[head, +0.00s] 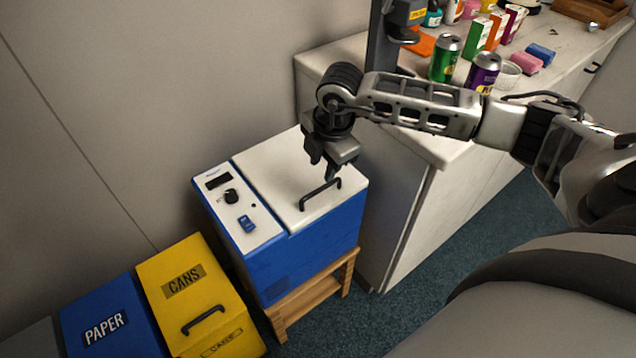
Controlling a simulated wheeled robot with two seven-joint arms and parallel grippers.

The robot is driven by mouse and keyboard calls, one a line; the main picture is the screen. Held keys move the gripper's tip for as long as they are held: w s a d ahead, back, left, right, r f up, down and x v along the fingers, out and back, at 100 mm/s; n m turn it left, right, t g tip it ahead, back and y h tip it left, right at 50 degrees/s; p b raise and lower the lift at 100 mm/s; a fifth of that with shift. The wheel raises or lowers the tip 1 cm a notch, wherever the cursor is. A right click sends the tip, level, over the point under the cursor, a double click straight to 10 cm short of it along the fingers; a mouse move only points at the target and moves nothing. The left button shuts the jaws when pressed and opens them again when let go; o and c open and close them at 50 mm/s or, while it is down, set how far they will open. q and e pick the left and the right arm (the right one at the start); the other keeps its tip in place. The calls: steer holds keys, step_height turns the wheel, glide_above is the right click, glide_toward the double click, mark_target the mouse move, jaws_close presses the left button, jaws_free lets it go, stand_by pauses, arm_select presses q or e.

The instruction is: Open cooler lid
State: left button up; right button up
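The cooler (312,247) is a blue box with a white top, standing on a low wooden stand. Its white lid (275,175) lies flat and closed, with a black bar handle (320,193) near its front edge. My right gripper (327,170) points down over the lid, just behind and above the handle. Its two fingers look apart, with nothing between them. It does not hold the handle; whether a fingertip touches the lid or handle I cannot tell. My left gripper is not in view.
A yellow CANS bin (215,290) and blue PAPER bin (125,292) stand at left. A white counter (447,150) with cans (445,58) and boxes stands close on the right. A wall is behind.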

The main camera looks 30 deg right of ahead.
mark_target(317, 191)
steer(key=f, duration=0.2)
steer(key=w+f, duration=0.1)
steer(key=f, duration=0.5)
steer(key=shift+w+f, duration=0.25)
steer(key=shift+w, duration=0.05)
steer(key=shift+a, duration=0.1)
jaws_close()
